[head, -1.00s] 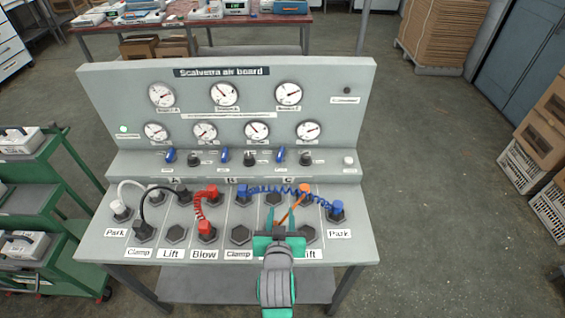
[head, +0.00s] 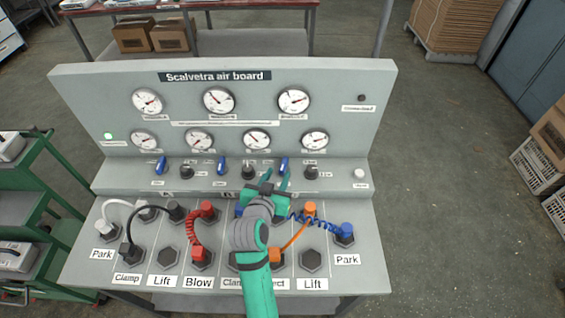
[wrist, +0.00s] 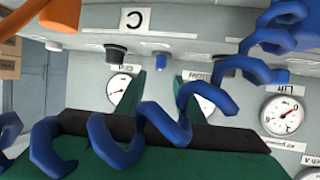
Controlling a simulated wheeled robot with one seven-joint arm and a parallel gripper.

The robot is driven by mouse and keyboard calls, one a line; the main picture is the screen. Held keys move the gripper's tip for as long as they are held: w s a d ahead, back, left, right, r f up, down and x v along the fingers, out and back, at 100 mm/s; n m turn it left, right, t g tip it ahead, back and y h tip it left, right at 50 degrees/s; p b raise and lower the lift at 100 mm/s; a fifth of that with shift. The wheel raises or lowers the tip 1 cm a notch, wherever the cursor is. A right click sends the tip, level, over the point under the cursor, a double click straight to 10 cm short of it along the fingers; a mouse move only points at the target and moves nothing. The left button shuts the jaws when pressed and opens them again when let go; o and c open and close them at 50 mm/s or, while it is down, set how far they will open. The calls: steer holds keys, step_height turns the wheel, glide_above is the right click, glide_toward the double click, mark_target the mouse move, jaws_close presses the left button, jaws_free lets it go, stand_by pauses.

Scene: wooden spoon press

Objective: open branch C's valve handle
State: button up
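Branch C's valve handle (head: 284,164) is the rightmost of three small blue levers on the board's sloped strip. It looks about upright, much like the other two. In the wrist view the blue handle (wrist: 162,61) shows beyond and roughly between my fingertips, near the upside-down "C" label (wrist: 135,19). My gripper (head: 276,177) is open and empty, just in front of the handle. I cannot tell whether a finger touches it. The gripper (wrist: 160,80) shows two spread green fingers in the wrist view.
A blue coiled hose (head: 325,226) runs beside my gripper and crosses close in front of the wrist camera. An orange hose (head: 296,236) lies to the right of my arm. Dark knobs (head: 248,172) (head: 311,172) flank the handle. Gauges (head: 294,101) stand behind on the upright panel.

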mark_target(283, 166)
steer(key=x, duration=0.7)
steer(key=shift+w+d+f, duration=0.15)
steer(key=shift+w+d, duration=0.05)
steer(key=shift+w, duration=0.05)
steer(key=shift+w+a, duration=0.15)
steer(key=shift+f, duration=0.1)
jaws_close()
